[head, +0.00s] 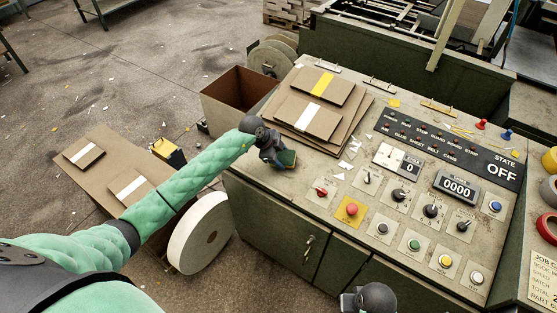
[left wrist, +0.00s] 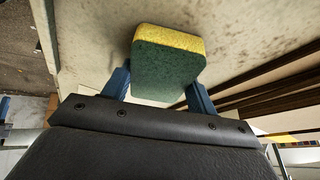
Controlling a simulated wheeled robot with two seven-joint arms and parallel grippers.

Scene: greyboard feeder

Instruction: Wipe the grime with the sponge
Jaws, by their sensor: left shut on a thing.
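My left gripper (head: 280,156) is at the left edge of the beige control panel (head: 345,90), just in front of the cardboard stack. It is shut on the sponge (head: 287,159), which is green with a yellow layer. In the left wrist view the sponge (left wrist: 168,65) sits between the blue fingers (left wrist: 160,85), its yellow side facing the panel. I cannot tell whether it touches the surface. Brownish specks of grime (left wrist: 235,62) show on the panel beside the sponge. Part of my right gripper (head: 352,300) shows at the bottom edge; its fingers are unclear.
Stacked cardboard sheets (head: 318,98) lie behind my left gripper. White paper scraps (head: 345,166) lie to its right. Knobs and buttons, including a red button (head: 352,209), crowd the panel farther right. An open cardboard box (head: 232,100) and a white roll (head: 200,235) stand left of the panel.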

